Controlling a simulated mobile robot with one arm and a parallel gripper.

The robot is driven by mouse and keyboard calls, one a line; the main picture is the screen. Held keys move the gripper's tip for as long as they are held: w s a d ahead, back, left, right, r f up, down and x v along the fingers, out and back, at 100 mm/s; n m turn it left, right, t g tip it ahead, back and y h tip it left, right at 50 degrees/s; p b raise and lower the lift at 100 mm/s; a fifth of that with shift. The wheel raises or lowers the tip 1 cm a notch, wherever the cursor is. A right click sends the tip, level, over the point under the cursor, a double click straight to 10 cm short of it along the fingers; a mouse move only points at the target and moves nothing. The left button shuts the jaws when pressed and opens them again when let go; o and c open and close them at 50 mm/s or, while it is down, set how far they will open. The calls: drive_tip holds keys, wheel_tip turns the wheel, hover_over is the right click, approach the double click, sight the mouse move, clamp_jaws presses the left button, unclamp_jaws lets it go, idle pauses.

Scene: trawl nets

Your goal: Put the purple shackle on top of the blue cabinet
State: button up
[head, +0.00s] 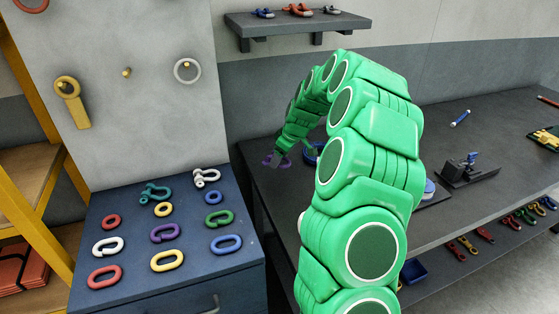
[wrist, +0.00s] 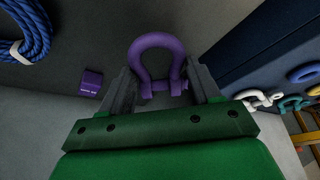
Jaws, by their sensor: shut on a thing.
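The purple shackle (wrist: 158,40) is between the two fingers of my gripper (wrist: 162,88) in the wrist view, which are shut on it near its pin end. Its rounded bow points away from the gripper. In the head view my gripper (head: 281,156) and the purple shackle (head: 269,161) are small, over the left end of the dark workbench, to the right of the blue cabinet. The blue cabinet (head: 228,181) stands at lower left with rings, links and shackles on its top. Its side also shows in the wrist view (wrist: 250,45).
On the cabinet top, a white shackle (head: 206,177) and a teal shackle (head: 155,193) lie at the back, with several coloured rings and links in front. The workbench (head: 440,120) holds a blue rope coil (wrist: 28,35) and a small purple plate (wrist: 91,83). A shelf (head: 300,22) hangs above.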

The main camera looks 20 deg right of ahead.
drive_tip(key=s+a+r, duration=0.2)
drive_tip(key=s+r, duration=0.6)
drive_tip(key=s, duration=0.4)
drive_tip(key=shift+a, duration=0.2)
drive_tip(key=shift+s, duration=0.1)
